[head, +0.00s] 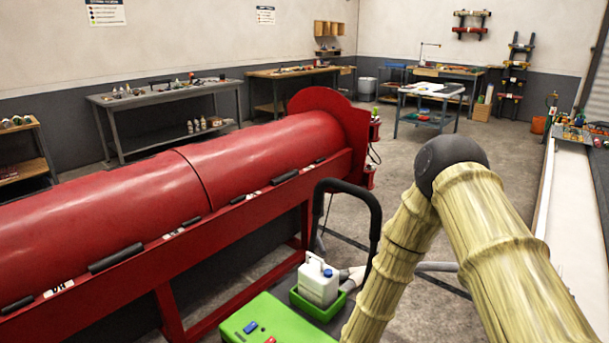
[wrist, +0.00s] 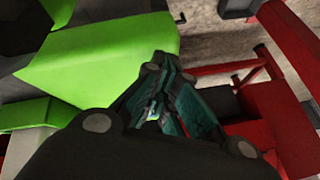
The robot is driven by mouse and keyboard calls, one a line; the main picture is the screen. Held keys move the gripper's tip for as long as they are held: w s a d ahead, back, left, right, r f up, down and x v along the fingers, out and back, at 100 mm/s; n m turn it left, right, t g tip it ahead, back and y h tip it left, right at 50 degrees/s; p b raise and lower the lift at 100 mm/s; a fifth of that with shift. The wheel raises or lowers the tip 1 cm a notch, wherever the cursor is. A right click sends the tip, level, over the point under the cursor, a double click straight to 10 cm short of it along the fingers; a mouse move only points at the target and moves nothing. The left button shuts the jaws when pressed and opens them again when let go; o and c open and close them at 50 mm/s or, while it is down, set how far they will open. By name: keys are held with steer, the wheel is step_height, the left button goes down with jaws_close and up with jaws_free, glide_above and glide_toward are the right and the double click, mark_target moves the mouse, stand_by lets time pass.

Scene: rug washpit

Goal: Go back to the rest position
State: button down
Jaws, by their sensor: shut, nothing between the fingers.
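My gripper (wrist: 155,105) shows in the wrist view with its dark teal fingers together, and I see nothing held between them. Below and around it in that view are a bright green surface (wrist: 105,62) on the left and red frame parts (wrist: 295,45) on the right. In the head view my arm bends at a black joint on the right. The gripper itself is out of sight in the head view, below the picture's edge.
A large red cylinder machine (head: 245,150) spans the left and middle. A green unit (head: 275,322) with a black hose stands near my arm, with a white jug (head: 318,280) in a green tray (head: 318,307). Workbenches (head: 165,95) line the wall. Open floor (head: 390,150) lies beyond the arm.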

steer(key=s+d+f+m+g+h+p, duration=0.1)
steer(key=s+d+f+m+h+p, duration=0.1)
steer(key=s+d, duration=0.9)
steer(key=s+m, duration=0.1)
steer(key=s, duration=0.3)
steer(key=shift+s+d+f, duration=0.2)
steer(key=shift+d+f, duration=0.15)
steer(key=shift+f, duration=0.05)
steer(key=c, duration=1.9)
jaws_free()
steer(key=s+d+r+m+h, duration=0.1)
steer(key=s+d, duration=0.2)
steer(key=s, duration=0.1)
steer(key=s+d+g+h+p, duration=0.1)
steer(key=s+d, duration=0.3)
steer(key=s, duration=0.1)
steer(key=s+d+r+m+g+h+p, duration=0.1)
steer(key=s+d, duration=0.3)
steer(key=s, duration=0.1)
steer(key=shift+s+r+m, duration=0.1)
steer(key=shift+r+m, duration=0.2)
steer(key=o, duration=0.5)
steer(key=shift+s+d, duration=0.1)
steer(key=shift+c, duration=0.2)
